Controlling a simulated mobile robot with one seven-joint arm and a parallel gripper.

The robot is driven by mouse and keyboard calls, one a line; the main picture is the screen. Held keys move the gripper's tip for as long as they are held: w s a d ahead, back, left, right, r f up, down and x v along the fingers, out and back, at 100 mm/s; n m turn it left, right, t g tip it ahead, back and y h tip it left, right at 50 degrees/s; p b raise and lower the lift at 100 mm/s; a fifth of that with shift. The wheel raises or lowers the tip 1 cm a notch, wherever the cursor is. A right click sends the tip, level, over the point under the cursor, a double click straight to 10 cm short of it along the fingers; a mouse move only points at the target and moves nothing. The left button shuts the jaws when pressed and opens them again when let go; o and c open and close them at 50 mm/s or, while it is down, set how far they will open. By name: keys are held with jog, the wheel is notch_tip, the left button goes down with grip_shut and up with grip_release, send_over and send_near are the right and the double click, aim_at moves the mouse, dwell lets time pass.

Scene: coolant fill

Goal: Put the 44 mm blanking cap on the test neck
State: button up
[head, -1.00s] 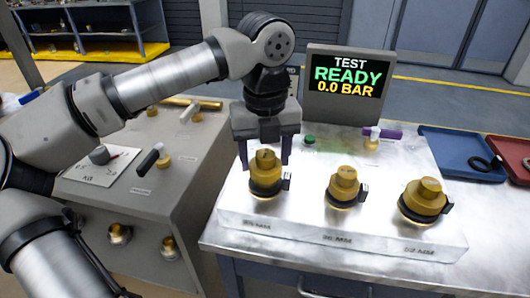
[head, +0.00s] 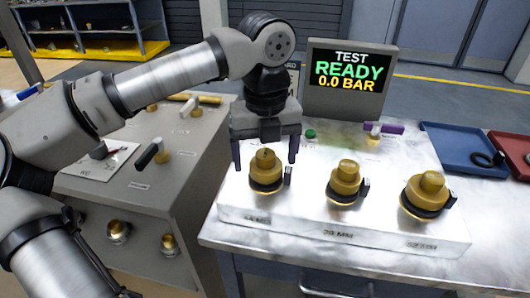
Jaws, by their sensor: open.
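Three brass caps with dark clamp bands sit in a row on the raised pale block (head: 300,226): a left cap (head: 266,178), a middle cap (head: 344,182) and a right cap (head: 426,194). Size labels are on the block's front; the left and right ones are too blurred to read surely, so I cannot tell which cap is the 44 mm one. My gripper (head: 265,164) is open, pointing down, with one finger on each side of the left cap's top. It looks clear of the cap, though the depth is hard to judge. I cannot pick out the test neck for sure.
A screen (head: 348,72) behind the block reads TEST READY 0.0 BAR. A green button (head: 310,134) and a purple-handled valve (head: 384,129) are behind the caps. A blue tray (head: 455,148) holds a black ring. A grey cabinet (head: 130,187) with brass fittings stands left.

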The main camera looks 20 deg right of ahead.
aim_at(266, 153)
notch_tip(266, 153, up, 14)
dwell(0.6)
jog(key=shift+f, duration=0.1)
